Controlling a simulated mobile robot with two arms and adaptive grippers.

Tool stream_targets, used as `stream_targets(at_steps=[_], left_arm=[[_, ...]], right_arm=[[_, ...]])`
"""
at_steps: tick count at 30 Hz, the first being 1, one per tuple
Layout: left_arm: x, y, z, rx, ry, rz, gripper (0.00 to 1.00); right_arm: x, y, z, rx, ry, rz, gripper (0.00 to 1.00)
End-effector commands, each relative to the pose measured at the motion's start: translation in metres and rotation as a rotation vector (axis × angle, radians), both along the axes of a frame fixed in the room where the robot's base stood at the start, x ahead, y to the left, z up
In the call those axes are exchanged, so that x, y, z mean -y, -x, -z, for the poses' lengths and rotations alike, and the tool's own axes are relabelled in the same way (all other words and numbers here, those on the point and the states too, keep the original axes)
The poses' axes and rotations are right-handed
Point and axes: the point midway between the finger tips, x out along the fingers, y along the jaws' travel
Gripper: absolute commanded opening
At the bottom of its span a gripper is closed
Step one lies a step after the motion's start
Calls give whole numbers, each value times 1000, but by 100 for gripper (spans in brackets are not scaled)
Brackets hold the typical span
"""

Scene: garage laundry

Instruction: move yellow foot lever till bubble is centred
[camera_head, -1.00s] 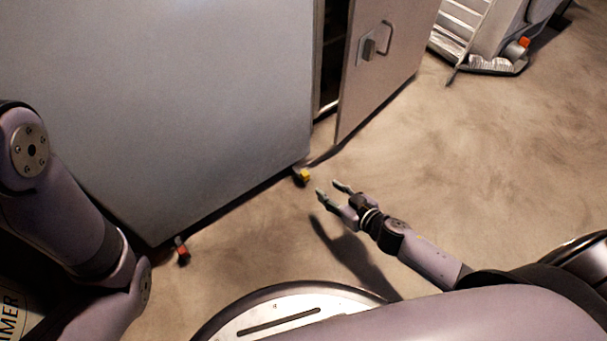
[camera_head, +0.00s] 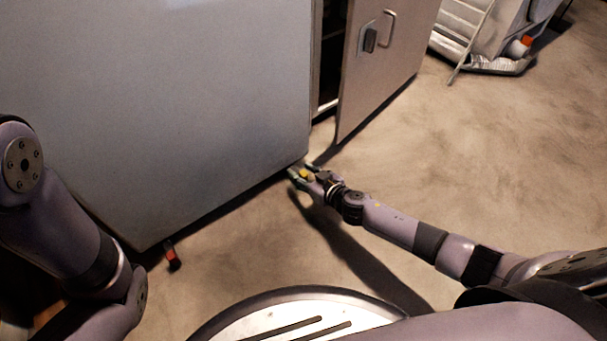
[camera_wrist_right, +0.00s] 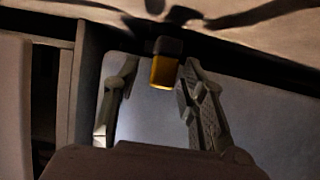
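The yellow foot lever (camera_head: 306,174) is at the bottom right corner of the big grey appliance (camera_head: 170,100), close to the floor. My right gripper (camera_head: 298,171) is at the lever. In the right wrist view the yellow lever (camera_wrist_right: 164,72) with its dark upper part lies between the two open fingers (camera_wrist_right: 159,68), with gaps visible on both sides. My left arm comes in at the left, but its gripper is out of view. No bubble or level shows in either view.
A red foot lever (camera_head: 173,258) is at the appliance's lower left corner. A cabinet door (camera_head: 385,65) stands open to the right of the appliance. A grey stepped object (camera_head: 462,30) is at the top right. The floor (camera_head: 500,150) on the right is clear.

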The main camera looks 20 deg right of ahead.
Motion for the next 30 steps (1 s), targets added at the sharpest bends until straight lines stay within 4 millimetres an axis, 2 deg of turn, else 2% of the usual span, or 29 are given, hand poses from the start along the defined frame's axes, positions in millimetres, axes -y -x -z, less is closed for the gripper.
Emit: stream_targets(at_steps=[5,21,30], left_arm=[[0,0,0,0,0,0,40],[0,0,0,-1,0,0,40],[0,0,0,-1,0,-1,40]], right_arm=[[0,0,0,0,0,-1,37],[0,1,0,0,0,-1,1],[0,1,0,0,1,-1,0]])
